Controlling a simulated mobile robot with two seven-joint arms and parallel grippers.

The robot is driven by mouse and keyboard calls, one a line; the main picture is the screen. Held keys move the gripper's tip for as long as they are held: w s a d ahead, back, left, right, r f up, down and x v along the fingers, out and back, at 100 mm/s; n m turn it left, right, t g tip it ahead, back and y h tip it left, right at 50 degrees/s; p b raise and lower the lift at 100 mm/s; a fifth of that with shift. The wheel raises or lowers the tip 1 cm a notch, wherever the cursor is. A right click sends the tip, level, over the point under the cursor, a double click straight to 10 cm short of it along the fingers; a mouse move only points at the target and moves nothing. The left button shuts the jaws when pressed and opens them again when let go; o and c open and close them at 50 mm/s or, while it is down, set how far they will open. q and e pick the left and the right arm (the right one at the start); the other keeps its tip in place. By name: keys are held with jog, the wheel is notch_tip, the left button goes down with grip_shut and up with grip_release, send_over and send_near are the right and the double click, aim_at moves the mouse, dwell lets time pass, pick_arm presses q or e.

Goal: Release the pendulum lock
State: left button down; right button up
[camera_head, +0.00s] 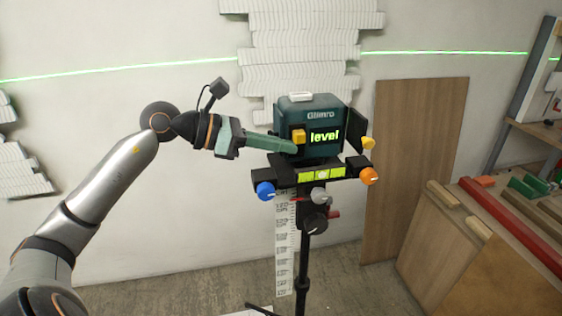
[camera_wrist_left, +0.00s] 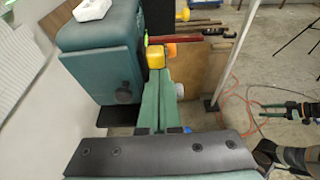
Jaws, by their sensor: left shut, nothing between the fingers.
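The teal laser level (camera_head: 310,112) stands on a black tripod, its front display reading "level". A yellow block-shaped knob (camera_head: 299,136), which looks like the pendulum lock, sits at the left of the display. It also shows in the left wrist view (camera_wrist_left: 155,57). My left gripper (camera_head: 292,147) reaches in from the left, shut and empty, its green fingertips just below the yellow knob. In the left wrist view the fingers (camera_wrist_left: 160,78) end close to the knob; whether they touch it I cannot tell. My right gripper (camera_wrist_left: 280,110) shows at the right of the wrist view, fingers apart, away from the level.
Blue (camera_head: 265,191), grey (camera_head: 319,195) and orange (camera_head: 369,176) knobs sit on the mount under the level. A green laser line (camera_head: 440,53) crosses the wall beside white relief panels (camera_head: 300,50). A wooden board (camera_head: 420,150) and timber stand at the right.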

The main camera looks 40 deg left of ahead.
pick_arm(q)
jog(key=shift+s+a+r+b, duration=0.1)
jog(key=shift+s+a+b, duration=0.3)
jog(key=shift+s, duration=0.05)
jog(key=b+v, duration=0.3)
jog(key=v, duration=0.8)
jog(key=shift+r, duration=0.2)
jog(key=shift+s+a, duration=0.1)
